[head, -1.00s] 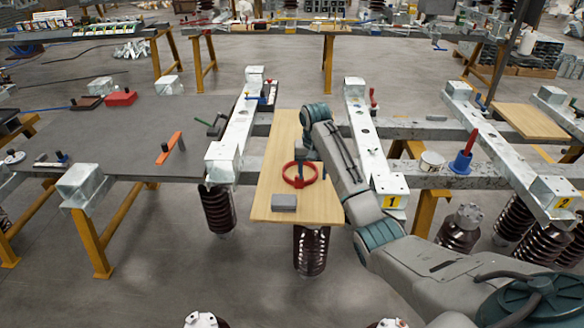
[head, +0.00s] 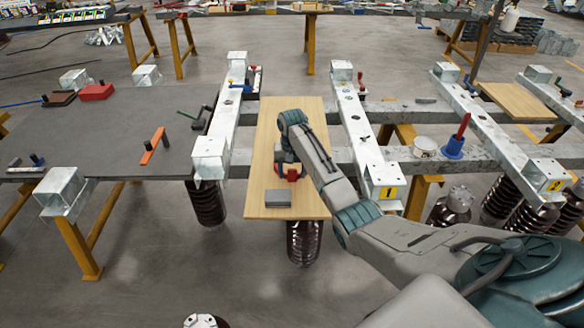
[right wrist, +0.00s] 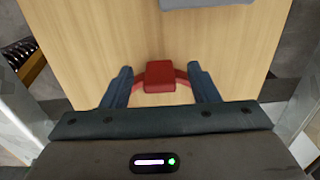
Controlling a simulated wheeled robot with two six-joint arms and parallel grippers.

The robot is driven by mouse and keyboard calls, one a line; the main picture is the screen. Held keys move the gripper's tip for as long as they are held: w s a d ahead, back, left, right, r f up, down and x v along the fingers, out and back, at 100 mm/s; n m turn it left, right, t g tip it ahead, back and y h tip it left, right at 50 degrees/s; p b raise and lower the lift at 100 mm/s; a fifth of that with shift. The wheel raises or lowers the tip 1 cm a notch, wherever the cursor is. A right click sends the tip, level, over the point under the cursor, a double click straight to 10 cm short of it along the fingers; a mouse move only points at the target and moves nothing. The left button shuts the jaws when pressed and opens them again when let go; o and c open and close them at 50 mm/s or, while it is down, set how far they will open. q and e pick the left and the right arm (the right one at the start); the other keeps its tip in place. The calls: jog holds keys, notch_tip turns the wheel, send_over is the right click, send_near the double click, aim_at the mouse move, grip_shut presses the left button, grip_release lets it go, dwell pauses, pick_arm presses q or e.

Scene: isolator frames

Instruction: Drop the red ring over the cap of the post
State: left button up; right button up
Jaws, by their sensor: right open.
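The red ring (head: 292,174) lies on the pale wooden board, partly hidden by my right gripper (head: 288,160) in the head view. In the right wrist view its red block-like tab (right wrist: 160,75) shows between the two blue fingers of my right gripper (right wrist: 165,88), with gaps at both sides. The ring's curved band passes down beside the fingers and is partly hidden. The gripper is open and low over the ring. A blue-based piece with a red upright (head: 456,140) stands on the right-hand beam; I cannot tell whether this is the post. My left gripper is not in view.
A grey block (head: 278,198) lies on the wooden board (head: 262,150) in front of the ring. Metal beams (head: 218,135) (head: 365,140) flank the board. A dark table (head: 100,130) with an orange piece (head: 154,145) is at left.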

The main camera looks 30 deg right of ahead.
jog(key=shift+f, duration=1)
jog(key=shift+c, duration=0.2)
jog(key=c, duration=1)
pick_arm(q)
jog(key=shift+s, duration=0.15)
